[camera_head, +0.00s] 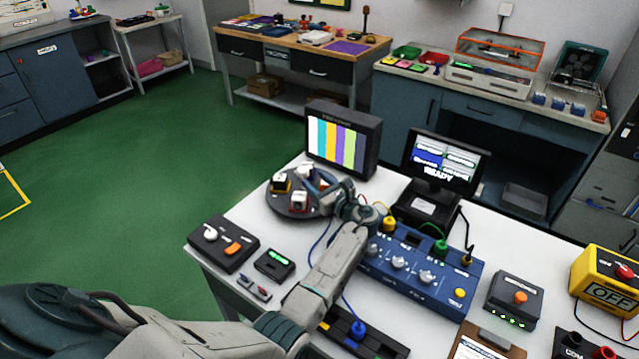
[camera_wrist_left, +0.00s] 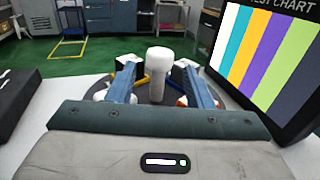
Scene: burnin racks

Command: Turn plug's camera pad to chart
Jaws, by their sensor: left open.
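A dark round turntable (camera_head: 276,207) carries white blocks with coloured parts, among them a yellow-marked block (camera_head: 281,184) and a red-marked block (camera_head: 299,201). The test chart screen (camera_head: 343,143) shows coloured bars behind it; the chart (camera_wrist_left: 262,60) fills the right of the left wrist view. My left gripper (camera_head: 316,183) is over the turntable, open. In the left wrist view a white upright post (camera_wrist_left: 158,72) stands between its two blue fingers, with gaps at both sides. A blue plug (camera_head: 358,330) sits in a black strip at the front. My right gripper is not in view.
A blue panel (camera_head: 420,270) with knobs and yellow and green plugs stands right of my arm. A small monitor (camera_head: 444,160) reads READY. A black switch box (camera_head: 223,243) and a small green-lit box (camera_head: 274,264) are at the table's left edge.

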